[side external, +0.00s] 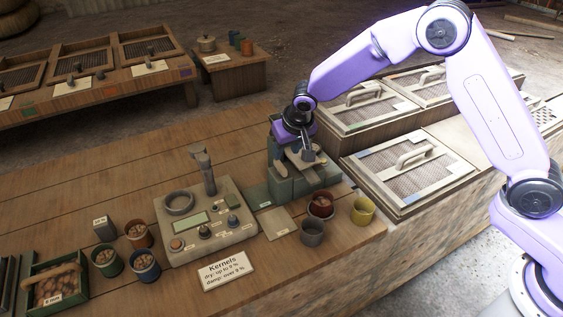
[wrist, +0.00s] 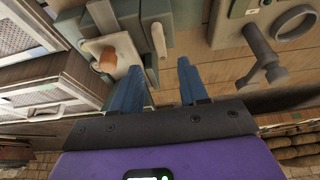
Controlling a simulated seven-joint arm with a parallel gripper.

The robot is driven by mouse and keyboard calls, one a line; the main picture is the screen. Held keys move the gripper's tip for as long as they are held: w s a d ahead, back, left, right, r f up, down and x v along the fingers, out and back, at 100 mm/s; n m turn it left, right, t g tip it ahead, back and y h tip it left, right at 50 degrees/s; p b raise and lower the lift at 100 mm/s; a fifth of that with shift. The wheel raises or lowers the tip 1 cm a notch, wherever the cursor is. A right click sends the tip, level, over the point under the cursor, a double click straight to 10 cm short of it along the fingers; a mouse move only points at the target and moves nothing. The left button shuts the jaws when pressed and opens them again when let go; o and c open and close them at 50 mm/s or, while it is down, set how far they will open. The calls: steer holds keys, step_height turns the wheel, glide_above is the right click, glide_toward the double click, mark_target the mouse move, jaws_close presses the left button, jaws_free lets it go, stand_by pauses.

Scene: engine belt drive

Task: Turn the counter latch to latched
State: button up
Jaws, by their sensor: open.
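My gripper (side external: 308,154) is over a grey-green block device (side external: 283,188) right of the middle of the counter. In the wrist view the two blue fingers of my gripper (wrist: 158,68) are spread apart with nothing gripped. A narrow pale lever (wrist: 159,40) on the device shows just beyond the gap between the fingertips. Left of it is a beige bracket (wrist: 122,46) with an orange-brown knob (wrist: 107,61). I cannot tell which of these parts is the counter latch, or which position it is in. My fingers partly hide the device top in the side view.
A beige meter box (side external: 206,222) with an upright post stands left of the device. Red, yellow and grey cups (side external: 312,232) stand in front. Mesh-lidded boxes (side external: 408,165) lie to the right. A Kernels card (side external: 225,268) and several filled cups are at front left.

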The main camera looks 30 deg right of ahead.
mark_target(281, 164)
steer(key=x, duration=0.7)
steer(key=shift+w+f, duration=0.2)
steer(key=shift+f, duration=0.15)
jaws_close()
